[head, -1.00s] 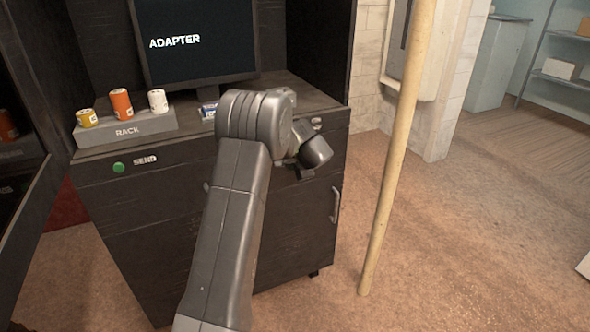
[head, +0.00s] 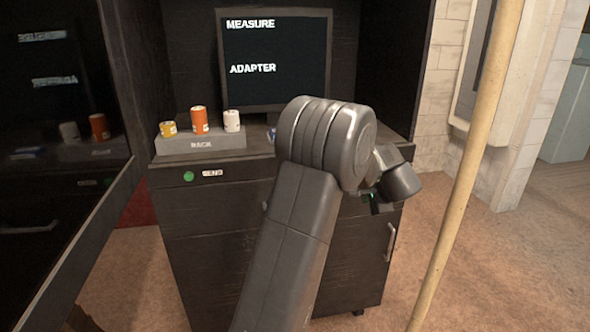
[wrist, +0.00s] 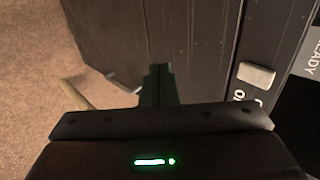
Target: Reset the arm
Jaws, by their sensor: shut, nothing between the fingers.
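My arm rises through the middle of the head view and bends to the right at its top. My gripper (head: 372,204) hangs past the dark wrist, in front of the cabinet's right side, and is largely hidden by my arm. In the wrist view my gripper (wrist: 157,84) shows its fingers together with nothing between them. They point along the dark cabinet front, apart from the cabinet handle (head: 391,242).
The dark cabinet (head: 230,235) carries a grey rack (head: 185,145) with yellow, orange and white cans. A monitor (head: 275,95) reads MEASURE and ADAPTER. A green button (head: 188,176) is on the front. A pale pole (head: 470,165) stands right; a dark glossy panel (head: 50,230) stands left.

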